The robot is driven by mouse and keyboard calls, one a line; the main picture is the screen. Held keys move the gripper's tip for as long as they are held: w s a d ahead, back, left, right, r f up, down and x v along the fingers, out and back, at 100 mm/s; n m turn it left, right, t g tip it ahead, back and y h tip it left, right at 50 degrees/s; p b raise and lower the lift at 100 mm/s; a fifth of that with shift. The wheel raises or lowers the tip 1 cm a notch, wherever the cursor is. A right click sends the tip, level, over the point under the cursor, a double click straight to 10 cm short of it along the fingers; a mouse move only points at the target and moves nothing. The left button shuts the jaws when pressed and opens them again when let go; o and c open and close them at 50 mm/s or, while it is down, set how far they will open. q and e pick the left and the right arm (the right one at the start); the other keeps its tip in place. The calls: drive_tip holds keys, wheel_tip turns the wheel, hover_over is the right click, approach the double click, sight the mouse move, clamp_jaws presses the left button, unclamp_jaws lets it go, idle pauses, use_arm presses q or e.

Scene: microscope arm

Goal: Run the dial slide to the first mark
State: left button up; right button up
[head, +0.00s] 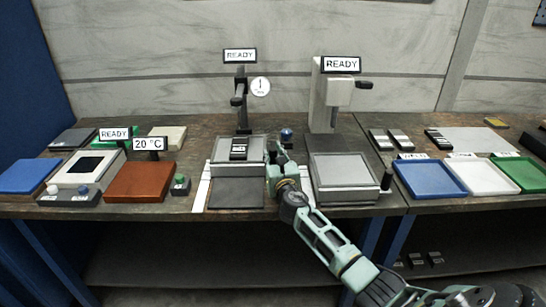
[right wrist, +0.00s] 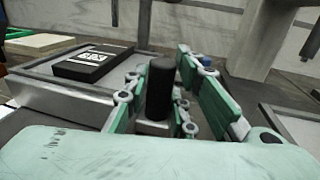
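The dial slide has a grey carriage plate (head: 226,150) carrying a black block with a white label (head: 238,149); the block also shows in the right wrist view (right wrist: 93,61). A white round dial (head: 260,86) hangs behind, beside a READY sign (head: 240,55). My right gripper (head: 274,155) is at the carriage's right side. In the right wrist view, its green fingers stand on either side of an upright black post handle (right wrist: 160,88), close to it. Whether they press on it I cannot tell. Any scale marks are too small to read. My left gripper is not in view.
A second machine with a grey plate (head: 341,169) and a black handle (head: 386,180) stands to the right. A blue ball knob (head: 287,134) is just behind my right gripper. Blue, white and green trays are at the right; a brown block (head: 140,184) is at the left.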

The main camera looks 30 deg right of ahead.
drive_tip(key=o, duration=0.3)
drive_tip(key=shift+f, duration=0.1)
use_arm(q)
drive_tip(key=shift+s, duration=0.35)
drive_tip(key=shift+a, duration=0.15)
use_arm(e)
drive_tip(key=shift+s, duration=0.1)
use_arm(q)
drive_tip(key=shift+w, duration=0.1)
use_arm(e)
drive_tip(key=v, duration=1.1)
drive_tip(key=shift+s+a, duration=0.15)
drive_tip(key=shift+s, duration=0.2)
